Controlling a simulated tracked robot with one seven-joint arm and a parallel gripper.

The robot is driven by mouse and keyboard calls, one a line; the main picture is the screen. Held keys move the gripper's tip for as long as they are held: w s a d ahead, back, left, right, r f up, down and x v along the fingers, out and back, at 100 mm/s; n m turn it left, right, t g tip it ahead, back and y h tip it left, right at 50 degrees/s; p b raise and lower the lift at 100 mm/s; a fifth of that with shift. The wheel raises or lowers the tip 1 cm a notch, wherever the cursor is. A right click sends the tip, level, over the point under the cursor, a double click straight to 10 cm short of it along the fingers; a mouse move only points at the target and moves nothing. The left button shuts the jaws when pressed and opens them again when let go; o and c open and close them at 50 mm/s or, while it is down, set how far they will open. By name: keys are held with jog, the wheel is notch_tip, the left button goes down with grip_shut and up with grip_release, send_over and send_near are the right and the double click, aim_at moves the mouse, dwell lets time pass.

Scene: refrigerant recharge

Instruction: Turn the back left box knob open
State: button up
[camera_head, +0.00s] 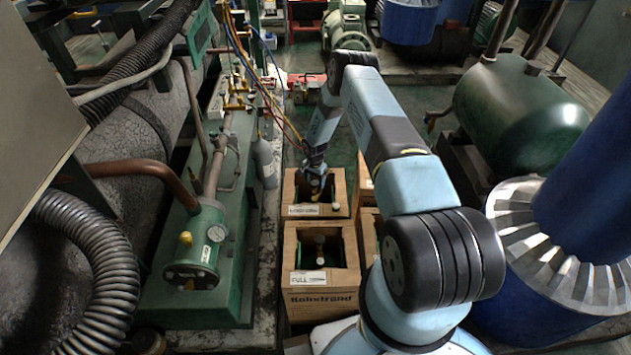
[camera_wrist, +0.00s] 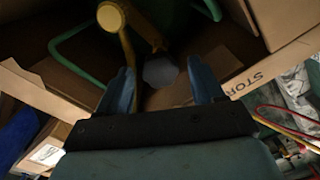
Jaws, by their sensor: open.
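The back left box (camera_head: 318,211) is an open brown box in the head view. My gripper (camera_head: 314,178) points down into its opening. In the wrist view my gripper (camera_wrist: 162,72) is open, with one blue finger on each side of a grey round knob (camera_wrist: 160,70). I cannot tell whether the fingers touch the knob. A yellow fitting (camera_wrist: 112,18) and a green curved handle (camera_wrist: 75,40) show beside it. The knob is hidden in the head view.
Colored hoses (camera_head: 243,55) hang near my gripper.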

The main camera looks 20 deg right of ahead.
jog(key=shift+c, duration=0.3)
jog(key=c, duration=0.9)
jog(key=shift+d, duration=0.25)
jog(key=shift+c, duration=0.5)
jog(key=shift+a, duration=0.2)
